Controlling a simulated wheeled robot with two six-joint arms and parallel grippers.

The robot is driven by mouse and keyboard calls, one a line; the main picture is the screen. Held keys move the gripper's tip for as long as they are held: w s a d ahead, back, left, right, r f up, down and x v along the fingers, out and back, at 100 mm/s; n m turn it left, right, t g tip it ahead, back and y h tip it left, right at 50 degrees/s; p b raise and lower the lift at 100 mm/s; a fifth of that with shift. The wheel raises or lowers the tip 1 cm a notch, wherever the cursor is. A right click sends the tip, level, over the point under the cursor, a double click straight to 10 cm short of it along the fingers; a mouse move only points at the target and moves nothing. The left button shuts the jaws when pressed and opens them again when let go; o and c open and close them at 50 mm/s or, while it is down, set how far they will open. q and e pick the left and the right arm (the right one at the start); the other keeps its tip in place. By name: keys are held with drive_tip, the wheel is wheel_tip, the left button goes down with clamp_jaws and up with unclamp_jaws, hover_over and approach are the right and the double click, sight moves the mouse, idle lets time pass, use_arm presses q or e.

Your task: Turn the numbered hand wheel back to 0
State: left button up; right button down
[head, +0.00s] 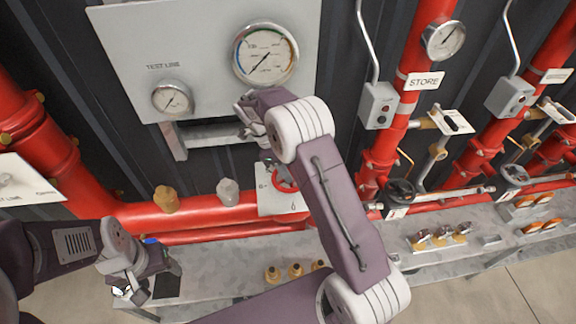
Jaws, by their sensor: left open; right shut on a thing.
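The red hand wheel (283,180) sits in front of a pale number plate (276,202) low on the wall, below the grey panel. A 6 at the plate's left and a 0 at its bottom are readable. My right forearm covers the right part of wheel and plate, so the wheel's setting cannot be read. My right gripper (274,164) reaches down to the wheel's upper edge and is shut on it; its fingertips are mostly hidden. My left gripper (130,290) is open and empty at the lower left, well away from the wheel.
A grey panel (210,60) carries a large gauge (265,54) and a small gauge (173,101). Red pipes (110,213) run below it. A metal bench (222,262) holds several brass fittings (295,271). Black valve wheels (399,191) stand to the right.

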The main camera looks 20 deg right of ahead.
drive_tip(key=shift+r+m+g, duration=0.15)
drive_tip(key=shift+m+g, duration=0.15)
drive_tip(key=shift+m, duration=0.3)
use_arm(q)
drive_tip(key=shift+r, duration=0.55)
use_arm(e)
drive_tip(key=shift+w+m+y, duration=0.1)
drive_tip(key=shift+m+y, duration=0.2)
drive_tip(key=shift+m, duration=0.1)
